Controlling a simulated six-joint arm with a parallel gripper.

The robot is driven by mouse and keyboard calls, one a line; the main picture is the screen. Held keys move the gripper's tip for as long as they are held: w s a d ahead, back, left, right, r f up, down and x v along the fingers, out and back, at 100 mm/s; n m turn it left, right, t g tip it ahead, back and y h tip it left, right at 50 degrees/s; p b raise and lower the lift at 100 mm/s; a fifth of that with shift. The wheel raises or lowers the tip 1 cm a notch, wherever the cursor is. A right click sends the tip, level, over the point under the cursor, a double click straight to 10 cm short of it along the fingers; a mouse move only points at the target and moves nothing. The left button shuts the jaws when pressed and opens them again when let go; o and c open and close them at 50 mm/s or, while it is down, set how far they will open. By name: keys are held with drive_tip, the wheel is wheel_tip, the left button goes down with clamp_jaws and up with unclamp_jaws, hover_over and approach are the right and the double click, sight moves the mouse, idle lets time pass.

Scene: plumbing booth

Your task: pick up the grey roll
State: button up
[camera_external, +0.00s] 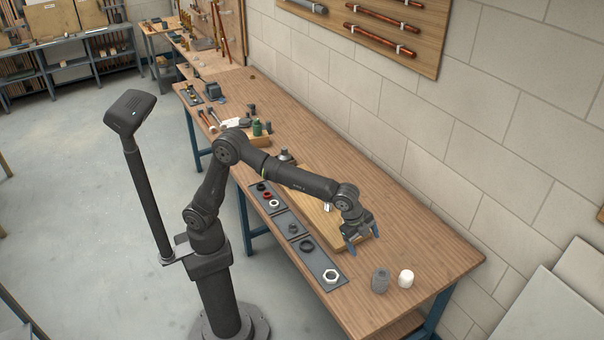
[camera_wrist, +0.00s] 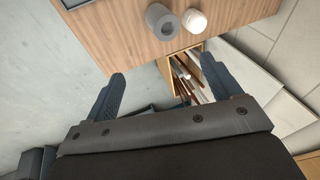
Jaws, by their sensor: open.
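My gripper (camera_external: 361,241) is open and empty, above the bench to the left of the roll and farther back. Its two spread fingers (camera_wrist: 163,80) show in the wrist view with nothing between them.
A white roll (camera_external: 406,278) stands close to the right of the grey one. Dark trays (camera_external: 314,263) with rings and a hex nut lie along the bench's front edge. A wooden board (camera_external: 312,214) lies below my arm. The block wall runs behind the bench.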

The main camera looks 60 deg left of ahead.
sight(380, 271)
drive_tip(key=w+d+f+n, duration=0.1)
drive_tip(key=w+f, duration=0.1)
drive_tip(key=f, duration=0.3)
drive_tip(key=w+d+f+n+g+h, duration=0.1)
drive_tip(key=w+f, duration=0.1)
drive_tip(key=f, duration=0.4)
drive_tip(key=w+d+f+n+g, duration=0.1)
drive_tip(key=w+f, duration=0.2)
drive_tip(key=f, duration=0.3)
drive_tip(key=shift+w+d+h, duration=0.1)
drive_tip(key=shift+h, duration=0.3)
drive_tip(key=shift+x, duration=2.85)
drive_tip(key=shift+d, duration=0.15)
drive_tip(key=c, duration=1.1)
